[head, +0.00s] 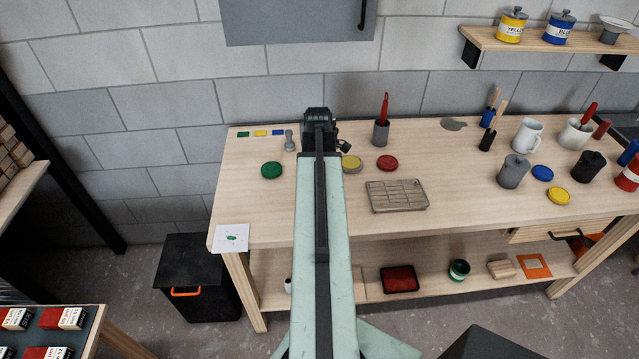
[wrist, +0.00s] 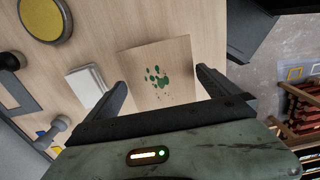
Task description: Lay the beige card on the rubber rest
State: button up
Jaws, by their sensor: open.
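The beige card (wrist: 178,96) with green paint spots lies in front of my gripper in the wrist view, between the two spread fingers and near the table's edge. In the head view I cannot find it; my arm covers that part of the table. My gripper (wrist: 163,82) is open and holds nothing. A thick pale slab (wrist: 88,88) lies on the table just left of the card, apart from it. A dark grey frame-like shape (wrist: 28,102) shows at the far left. I cannot tell for certain which is the rubber rest.
Floor shows beyond the edge.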

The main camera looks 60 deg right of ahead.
notch_tip(320, 180, up, 12)
jog(key=p, duration=1.2)
jog(key=shift+r, duration=0.15)
jog(key=w+a+m, duration=0.2)
jog(key=w+a, duration=0.7)
jog(key=a, duration=0.3)
jog(key=w+a+m, duration=0.1)
jog(key=w+a, duration=0.8)
jog(key=a, duration=0.4)
jog(key=w+a+m, duration=0.3)
jog(key=a+m, duration=0.1)
jog(key=a, duration=2.1)
jog(key=shift+w, duration=0.2)
